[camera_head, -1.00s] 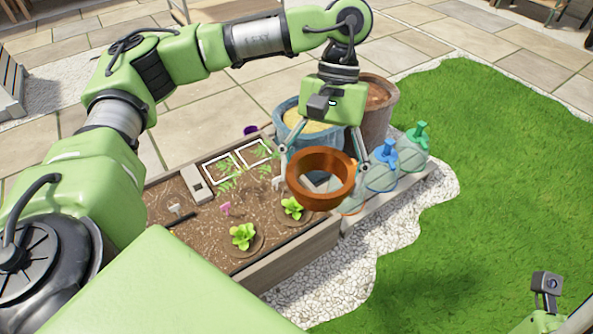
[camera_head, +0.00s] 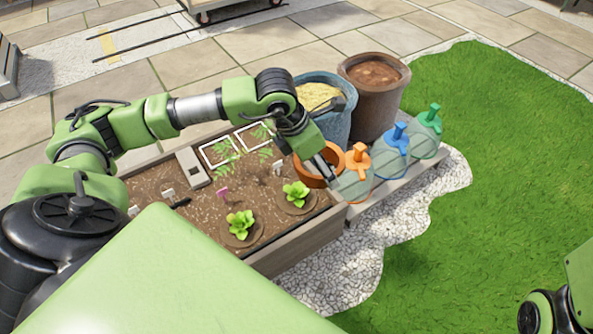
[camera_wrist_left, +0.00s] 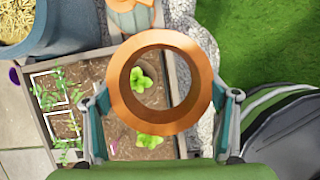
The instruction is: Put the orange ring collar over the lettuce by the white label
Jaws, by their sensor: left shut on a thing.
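The orange ring collar (camera_head: 311,180) is held by my left gripper (camera_wrist_left: 161,95), one finger on each side of it. In the head view my left wrist (camera_head: 308,140) partly covers it, beyond the right-hand lettuce (camera_head: 296,193). A white label (camera_head: 277,168) stands beside that lettuce. The other lettuce (camera_head: 240,223) is nearer, by a pink label (camera_head: 222,192). In the left wrist view one lettuce (camera_wrist_left: 141,80) shows through the collar's opening and another (camera_wrist_left: 148,141) below its rim. The collar's height above the soil is unclear. My right gripper is out of view.
Orange (camera_head: 357,158), blue (camera_head: 397,135) and green (camera_head: 431,120) topped clear domes stand right of the wooden planter (camera_head: 290,250). A blue tub (camera_head: 338,125) and a brown pot (camera_head: 378,100) stand behind. White frames (camera_head: 218,151) and more labels (camera_head: 169,193) are in the planter.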

